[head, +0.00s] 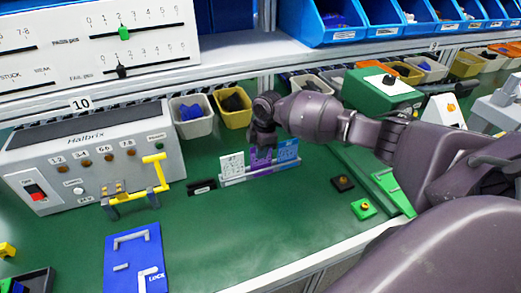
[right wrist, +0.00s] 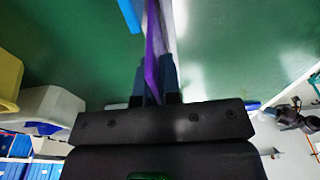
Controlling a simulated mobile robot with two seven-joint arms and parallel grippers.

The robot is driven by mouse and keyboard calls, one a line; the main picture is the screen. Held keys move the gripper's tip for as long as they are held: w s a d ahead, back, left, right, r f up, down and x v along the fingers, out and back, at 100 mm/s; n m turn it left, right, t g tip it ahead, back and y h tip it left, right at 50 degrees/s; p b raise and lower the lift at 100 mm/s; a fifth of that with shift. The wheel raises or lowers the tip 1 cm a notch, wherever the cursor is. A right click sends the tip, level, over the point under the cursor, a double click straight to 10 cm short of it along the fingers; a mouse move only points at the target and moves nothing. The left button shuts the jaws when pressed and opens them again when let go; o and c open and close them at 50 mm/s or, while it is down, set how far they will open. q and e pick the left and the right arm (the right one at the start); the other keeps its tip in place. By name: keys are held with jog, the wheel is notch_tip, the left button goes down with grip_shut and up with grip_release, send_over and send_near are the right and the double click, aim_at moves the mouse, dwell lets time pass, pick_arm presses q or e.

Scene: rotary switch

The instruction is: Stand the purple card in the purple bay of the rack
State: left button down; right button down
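The white rack (head: 246,179) stands on the green bench in the head view. A white card (head: 232,164) stands at its left and a blue card (head: 288,152) at its right. The purple card (head: 260,160) is upright between them, at the rack's middle bay. My right gripper (head: 262,146) is above the rack with its fingers pointing down around the card's upper part. In the right wrist view the purple card (right wrist: 152,50) is edge-on between the closely spaced fingers, with the blue card (right wrist: 131,14) beside it. I cannot tell whether the card's lower edge touches the bay floor. My left gripper is not in view.
A grey switch box (head: 95,160) with a yellow handle is at left, and a blue plate (head: 135,260) lies in front. Bins (head: 192,116) line the back. Black and green button blocks (head: 363,208) sit right of the rack. Green bench in front of the rack is clear.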

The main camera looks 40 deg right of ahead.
jog(key=shift+f, duration=0.35)
jog(key=c, duration=1.2)
grip_release()
jog(key=shift+c, duration=0.2)
jog(key=r, duration=0.6)
jog(key=d+r+p, duration=0.1)
jog(key=r, duration=0.3)
jog(key=shift+s+d, duration=0.1)
jog(key=shift+r, duration=0.35)
jog(key=shift+r, duration=0.1)
